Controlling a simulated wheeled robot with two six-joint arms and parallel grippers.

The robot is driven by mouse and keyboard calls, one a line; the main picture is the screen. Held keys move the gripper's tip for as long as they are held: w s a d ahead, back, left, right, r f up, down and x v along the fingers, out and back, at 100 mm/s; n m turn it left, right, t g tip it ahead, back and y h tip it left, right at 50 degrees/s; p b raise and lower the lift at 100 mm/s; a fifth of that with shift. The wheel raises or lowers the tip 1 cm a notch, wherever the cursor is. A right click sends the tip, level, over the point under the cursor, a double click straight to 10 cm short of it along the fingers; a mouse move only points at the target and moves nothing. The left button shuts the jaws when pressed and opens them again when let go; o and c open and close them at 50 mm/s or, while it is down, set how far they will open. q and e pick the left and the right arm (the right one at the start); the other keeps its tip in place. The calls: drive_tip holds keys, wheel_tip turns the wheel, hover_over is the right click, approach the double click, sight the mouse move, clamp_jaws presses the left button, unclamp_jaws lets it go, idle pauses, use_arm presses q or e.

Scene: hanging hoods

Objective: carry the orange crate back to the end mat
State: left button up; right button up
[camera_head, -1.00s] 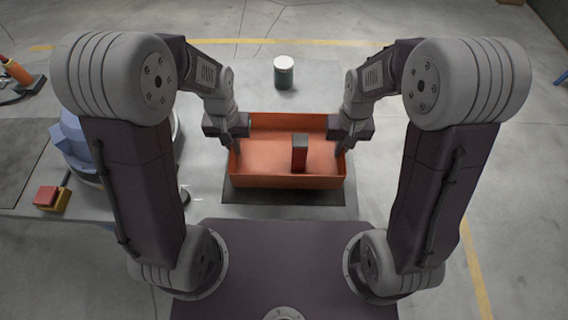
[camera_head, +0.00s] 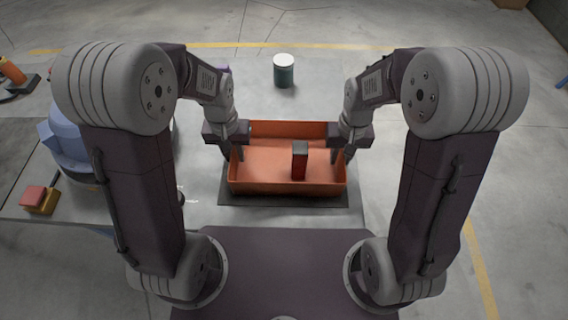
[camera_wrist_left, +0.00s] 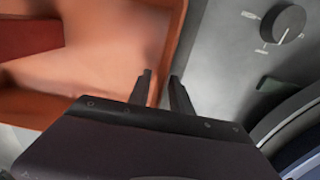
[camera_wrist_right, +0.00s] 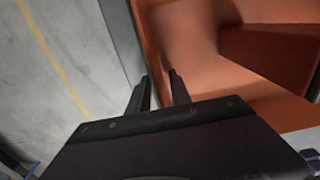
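The orange crate (camera_head: 280,187) sits upright, seemingly flat on the dark end mat (camera_head: 285,201), whose border shows at its front and sides. My left gripper (camera_head: 233,153) is at the crate's left wall, one finger outside and one inside. My right gripper (camera_head: 343,155) straddles the right wall the same way. In the left wrist view the fingers (camera_wrist_left: 161,84) stand apart with the crate rim between them. In the right wrist view the fingers (camera_wrist_right: 160,84) also stand apart around the rim. The crate's underside is hidden.
A dark red block (camera_head: 300,163) stands inside the crate. A green can with a white lid (camera_head: 284,72) stands behind the crate. At left are a blue machine (camera_head: 66,145) and a red and yellow button box (camera_head: 40,199). The grey table right of the mat is clear.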

use_arm(q)
wheel_tip(320, 180, up, 12)
drive_tip(key=shift+f, duration=0.1)
use_arm(e)
wheel_tip(320, 180, up, 12)
drive_tip(key=shift+r, duration=0.1)
idle(0.3)
idle(0.4)
